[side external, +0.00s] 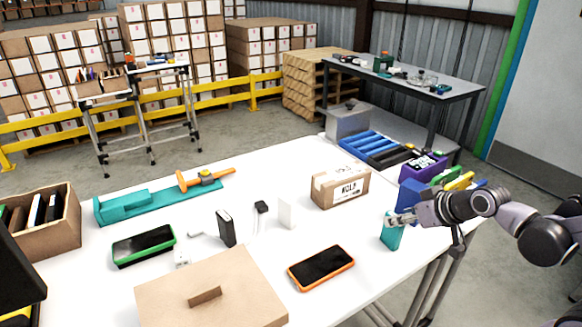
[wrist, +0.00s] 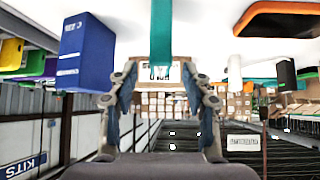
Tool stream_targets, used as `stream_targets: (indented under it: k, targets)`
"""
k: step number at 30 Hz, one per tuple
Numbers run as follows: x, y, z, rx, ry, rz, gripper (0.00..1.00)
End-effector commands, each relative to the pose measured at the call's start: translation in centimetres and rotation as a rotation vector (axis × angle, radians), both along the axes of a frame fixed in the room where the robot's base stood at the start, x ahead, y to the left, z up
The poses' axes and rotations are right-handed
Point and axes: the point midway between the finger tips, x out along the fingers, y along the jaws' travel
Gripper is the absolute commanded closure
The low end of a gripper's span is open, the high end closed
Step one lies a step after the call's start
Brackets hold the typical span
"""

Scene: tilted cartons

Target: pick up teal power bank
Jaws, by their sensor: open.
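The teal power bank (side external: 391,235) stands upright near the right edge of the white table in the side view. My gripper (side external: 396,218) is at its upper part, coming from the right. In the wrist view, which looks upside down, the power bank (wrist: 161,32) hangs from the top centre, with its end near the gap between the two fingertips of my gripper (wrist: 160,72). The fingers are apart, with space on both sides of it. I cannot tell how deep it sits between them.
Blue box (wrist: 84,52) stands beside my gripper, by the purple bin (side external: 423,166). An orange-edged phone (side external: 321,267) lies left of the power bank. The cardboard box (side external: 341,188) stands behind. White tabletop (side external: 365,235) between them is clear.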

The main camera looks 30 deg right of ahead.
Motion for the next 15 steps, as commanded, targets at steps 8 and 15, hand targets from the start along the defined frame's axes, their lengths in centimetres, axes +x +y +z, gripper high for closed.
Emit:
stream_targets:
  k: [8,15]
  targets:
    - [1.4,-0.1,-1.2,-0.001,0.0,-0.001,0.51]
    - [2.0,-0.2,-1.9,-0.001,0.0,-0.001,0.51]
